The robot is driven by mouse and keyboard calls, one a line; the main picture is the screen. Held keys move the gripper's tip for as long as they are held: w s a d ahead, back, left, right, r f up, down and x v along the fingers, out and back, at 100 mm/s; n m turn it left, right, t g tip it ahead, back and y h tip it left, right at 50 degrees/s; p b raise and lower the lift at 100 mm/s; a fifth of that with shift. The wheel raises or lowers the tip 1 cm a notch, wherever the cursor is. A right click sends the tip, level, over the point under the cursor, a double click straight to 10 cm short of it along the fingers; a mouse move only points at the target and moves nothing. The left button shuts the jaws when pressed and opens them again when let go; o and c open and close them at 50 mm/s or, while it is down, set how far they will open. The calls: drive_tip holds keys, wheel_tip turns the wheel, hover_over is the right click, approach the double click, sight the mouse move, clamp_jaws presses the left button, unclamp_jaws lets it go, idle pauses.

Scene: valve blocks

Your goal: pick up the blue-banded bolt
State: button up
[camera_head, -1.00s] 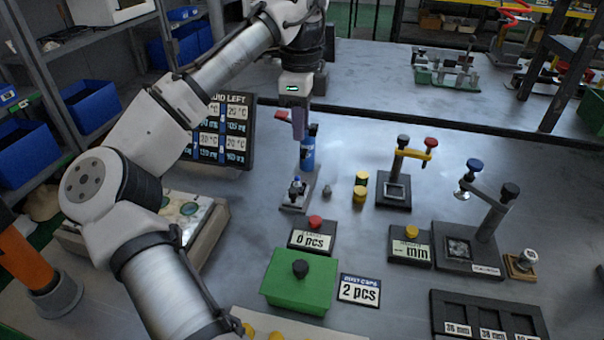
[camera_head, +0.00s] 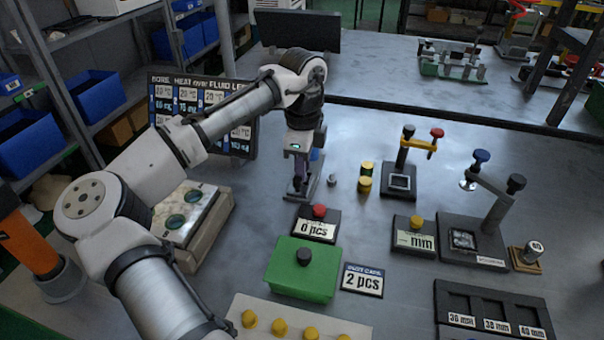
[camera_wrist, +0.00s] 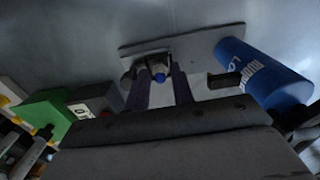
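The blue-banded bolt (camera_wrist: 159,76) shows its blue end in the wrist view, at a small dark holder on a grey plate (camera_wrist: 205,40). My gripper (camera_wrist: 160,90) is open, with its two dark purple fingers on either side of the bolt. A gap seems to show between the bolt and the fingers; contact cannot be told. In the head view my gripper (camera_head: 300,190) is low over the plate (camera_head: 318,188) and hides the bolt.
A blue labelled bottle (camera_wrist: 262,75) stands close to the right of the fingers in the wrist view. A green box (camera_head: 302,270) and counter (camera_head: 316,225) are in front.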

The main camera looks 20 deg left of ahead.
drive_tip(key=shift+c, duration=0.3)
clamp_jaws()
